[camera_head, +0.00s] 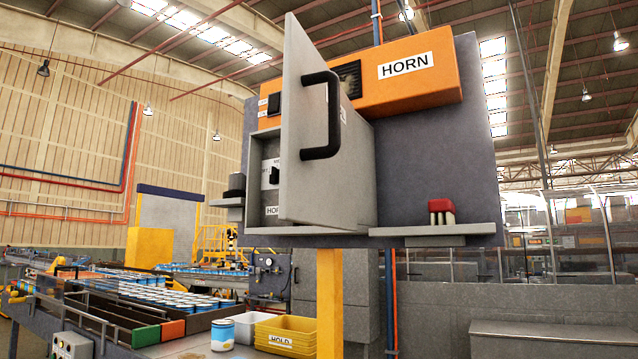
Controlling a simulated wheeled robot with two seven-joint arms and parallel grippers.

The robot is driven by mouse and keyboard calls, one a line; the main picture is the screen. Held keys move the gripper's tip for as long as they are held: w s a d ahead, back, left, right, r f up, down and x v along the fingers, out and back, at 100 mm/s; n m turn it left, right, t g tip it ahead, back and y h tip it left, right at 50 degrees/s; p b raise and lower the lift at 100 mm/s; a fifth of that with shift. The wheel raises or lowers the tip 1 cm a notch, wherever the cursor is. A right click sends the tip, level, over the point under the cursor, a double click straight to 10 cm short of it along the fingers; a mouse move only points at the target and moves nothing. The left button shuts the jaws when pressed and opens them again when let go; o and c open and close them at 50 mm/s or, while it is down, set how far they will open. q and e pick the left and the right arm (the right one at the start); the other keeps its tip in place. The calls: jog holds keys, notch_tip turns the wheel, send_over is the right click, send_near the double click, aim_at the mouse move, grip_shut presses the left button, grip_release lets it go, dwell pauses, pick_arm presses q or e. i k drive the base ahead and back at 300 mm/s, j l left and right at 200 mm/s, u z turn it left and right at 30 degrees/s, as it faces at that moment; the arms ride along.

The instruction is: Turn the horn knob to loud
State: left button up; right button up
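An orange box labelled HORN (405,80) is fixed on a dark grey panel (445,150). A black knob or switch (273,104) with small labels sits at its left end. Below it, a grey box (255,215) has its door (303,185) swung open towards me, with a black handle (320,115). Inside, a black knob (274,175) shows on a pale plate beside the door's edge. A label starting "HO" (272,210) is below it, partly hidden by the door. The knob's setting is too small to read. Neither of my grippers is in view.
A grey shelf (425,230) at the panel's right holds a red and pale object (441,211). A small left ledge (229,202) holds a dark cylinder (237,185). Below are a yellow bin labelled HOLD (285,338), a blue and white can (222,335) and a conveyor with cans.

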aim_at(274, 173)
jog(key=i, duration=1.25)
